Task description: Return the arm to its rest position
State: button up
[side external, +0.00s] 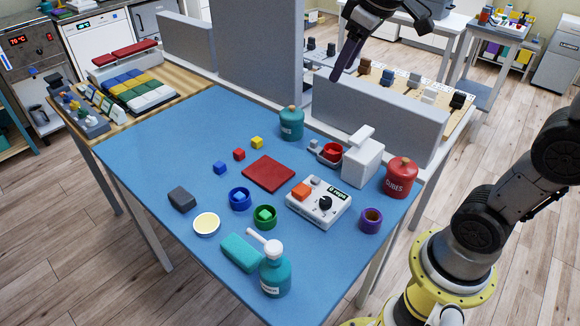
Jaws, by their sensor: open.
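My gripper (354,50) is at the top of the side view, raised above the grey partition at the far side of the blue table (140,158). Its fingers point down and to the left. It is open, and nothing shows between the fingers. It is apart from everything on the table. Part of my gripper's upper body is cut off by the top edge of the picture.
Below stand a teal jar (291,123), a white dispenser (362,163), a red cubes jar (400,177), a dial box (318,203) and a teal pump bottle (275,272). Coloured cups and cubes lie mid-table. Grey partitions (378,118) border the far side. The left table area is clear.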

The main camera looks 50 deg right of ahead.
jog(key=s+a+f+m, duration=0.1)
jog(key=s+f, duration=0.3)
jog(key=s, duration=0.4)
jog(key=s+a+f+t, duration=0.1)
jog(key=s+f, duration=0.3)
jog(key=s, duration=0.4)
jog(key=shift+s+a+f+m+y, duration=0.15)
jog(key=shift+a+f+m+y, duration=0.2)
jog(key=shift+a, duration=0.5)
